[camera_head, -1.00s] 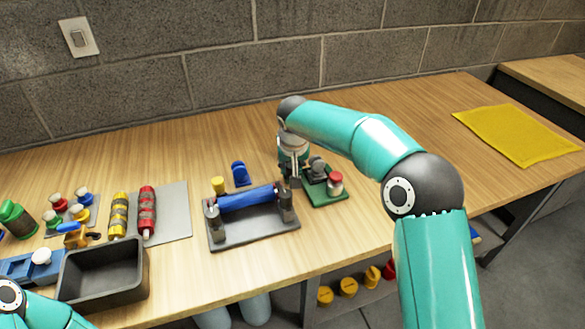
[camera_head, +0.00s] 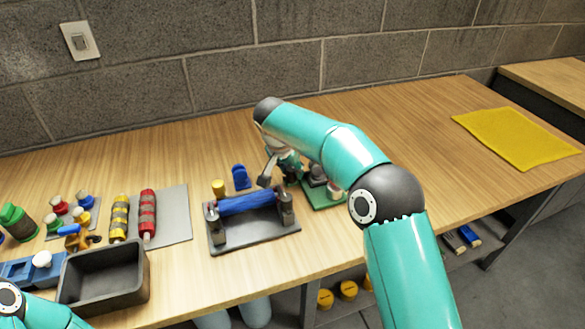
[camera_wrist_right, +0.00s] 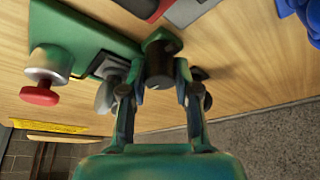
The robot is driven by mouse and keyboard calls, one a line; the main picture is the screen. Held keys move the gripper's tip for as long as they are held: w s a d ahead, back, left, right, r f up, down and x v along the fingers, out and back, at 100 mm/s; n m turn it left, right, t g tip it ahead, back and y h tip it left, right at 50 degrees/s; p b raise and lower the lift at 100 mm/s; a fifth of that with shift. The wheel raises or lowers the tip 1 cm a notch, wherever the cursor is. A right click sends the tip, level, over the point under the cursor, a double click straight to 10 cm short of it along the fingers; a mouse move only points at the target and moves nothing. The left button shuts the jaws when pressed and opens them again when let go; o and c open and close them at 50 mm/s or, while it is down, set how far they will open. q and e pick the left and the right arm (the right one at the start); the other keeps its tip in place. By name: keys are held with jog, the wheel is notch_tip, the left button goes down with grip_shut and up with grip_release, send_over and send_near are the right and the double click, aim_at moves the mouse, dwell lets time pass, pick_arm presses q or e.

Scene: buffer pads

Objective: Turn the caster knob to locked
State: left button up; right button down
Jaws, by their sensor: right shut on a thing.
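The green base plate (camera_head: 322,205) stands on the table right of the roller stand, partly hidden by my right arm. In the right wrist view the plate (camera_wrist_right: 75,28) carries a silver post with a red cap (camera_wrist_right: 40,94) at the left. A dark grey cylindrical knob (camera_wrist_right: 160,62) shows between the fingers of my right gripper (camera_wrist_right: 160,90), which is shut on it. In the head view the right gripper (camera_head: 280,172) is at the plate's left end, tilted and partly hidden. Lock markings cannot be made out. Of my left arm only a link shows; its gripper is out of view.
A grey stand with a blue roller (camera_head: 248,202) is close left of the right gripper. Further left are a black tray (camera_head: 104,278), a grey mat (camera_head: 176,222) with yellow and red rollers, and several small parts. The table's right side is clear up to a yellow cloth (camera_head: 515,138).

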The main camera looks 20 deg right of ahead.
jog(key=shift+s+f, duration=0.1)
jog(key=shift+f, duration=0.25)
jog(key=c, duration=0.8)
grip_release()
jog(key=shift+c, duration=0.2)
jog(key=shift+r, duration=0.1)
jog(key=shift+a+r, duration=0.1)
jog(key=shift+r, duration=0.35)
jog(key=v, duration=1.1)
jog(key=shift+f, duration=0.1)
